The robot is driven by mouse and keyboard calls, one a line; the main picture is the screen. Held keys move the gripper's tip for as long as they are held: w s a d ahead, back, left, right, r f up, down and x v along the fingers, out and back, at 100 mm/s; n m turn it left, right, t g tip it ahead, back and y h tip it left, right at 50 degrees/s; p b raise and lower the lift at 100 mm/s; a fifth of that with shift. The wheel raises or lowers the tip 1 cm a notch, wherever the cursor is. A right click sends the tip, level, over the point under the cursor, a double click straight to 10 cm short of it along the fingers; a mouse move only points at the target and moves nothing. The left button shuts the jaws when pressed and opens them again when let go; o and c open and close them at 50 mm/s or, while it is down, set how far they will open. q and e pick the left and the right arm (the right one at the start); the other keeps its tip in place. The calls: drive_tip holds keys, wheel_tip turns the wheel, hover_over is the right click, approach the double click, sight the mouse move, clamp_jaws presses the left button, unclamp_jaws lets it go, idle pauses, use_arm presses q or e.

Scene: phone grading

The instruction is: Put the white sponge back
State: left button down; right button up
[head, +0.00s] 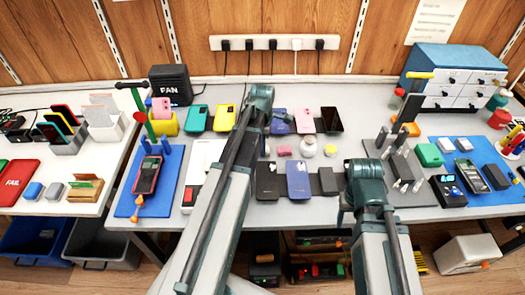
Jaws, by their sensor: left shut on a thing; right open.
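My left gripper (264,143) is over the middle of the grey table, at the end of the arm that comes up from the bottom. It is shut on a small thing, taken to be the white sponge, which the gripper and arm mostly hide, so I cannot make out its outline. My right gripper (346,206) is open and empty near the table's front edge, right of the dark phones.
A small white jar (308,146) stands between. Blue mats (133,203) with phones lie left and right. A white-and-blue drawer cabinet (455,78) stands back right.

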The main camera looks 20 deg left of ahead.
use_arm(q)
drive_tip(key=shift+f, duration=0.15)
drive_tip(key=shift+c, duration=2.2)
unclamp_jaws()
